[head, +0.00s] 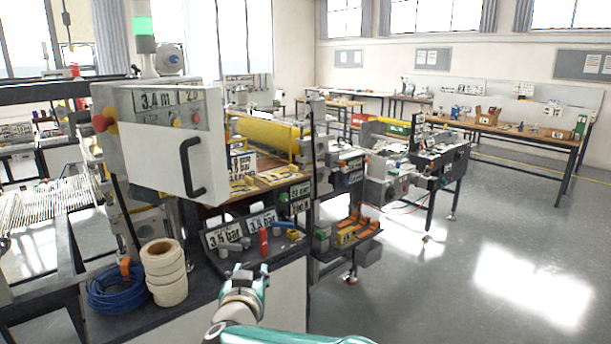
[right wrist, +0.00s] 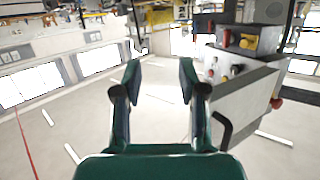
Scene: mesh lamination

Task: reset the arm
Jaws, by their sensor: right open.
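My right gripper (head: 250,274) is at the bottom centre of the head view, in front of the dark shelf of the machine. In the right wrist view its two fingers (right wrist: 160,78) stand apart with nothing between them. My teal right arm comes in from the bottom edge of the head view. My left gripper does not show in either view.
A grey control box (head: 160,145) with a black handle stands above the dark shelf (head: 207,290). A stack of white tape rolls (head: 163,272) and a blue cable coil (head: 117,290) lie on the shelf. The floor (head: 480,270) at right is clear.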

